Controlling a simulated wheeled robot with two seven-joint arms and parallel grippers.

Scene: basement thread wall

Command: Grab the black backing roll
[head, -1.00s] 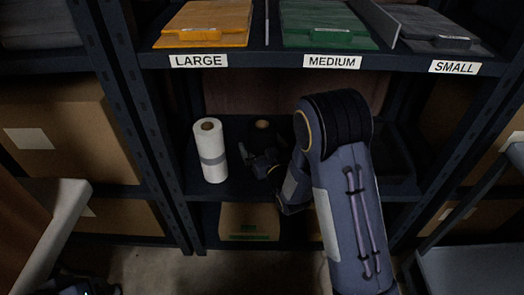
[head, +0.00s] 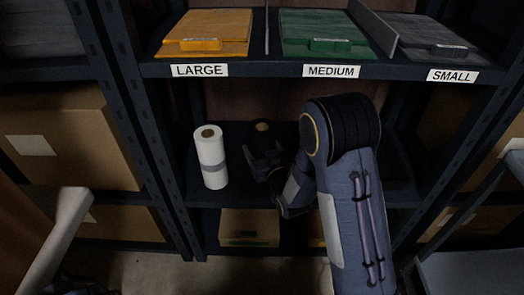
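The black backing roll (head: 262,128) stands on the middle shelf, to the right of a white roll (head: 211,158). Only its top with a brown core shows clearly; its lower part is hidden behind my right gripper and blends into the dark shelf. My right gripper (head: 262,163) is at the front of the black roll, with its dark fingers at the roll's body. Whether the fingers are closed on it is too dark to tell. My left gripper cannot be made out in the head view.
The white roll with a grey band stands close to the left of my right gripper. Above is a shelf (head: 300,69) labelled LARGE, MEDIUM and SMALL, holding orange, green and grey stacks. Cardboard boxes (head: 70,135) fill the left bay. A shelf upright (head: 125,120) stands at left.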

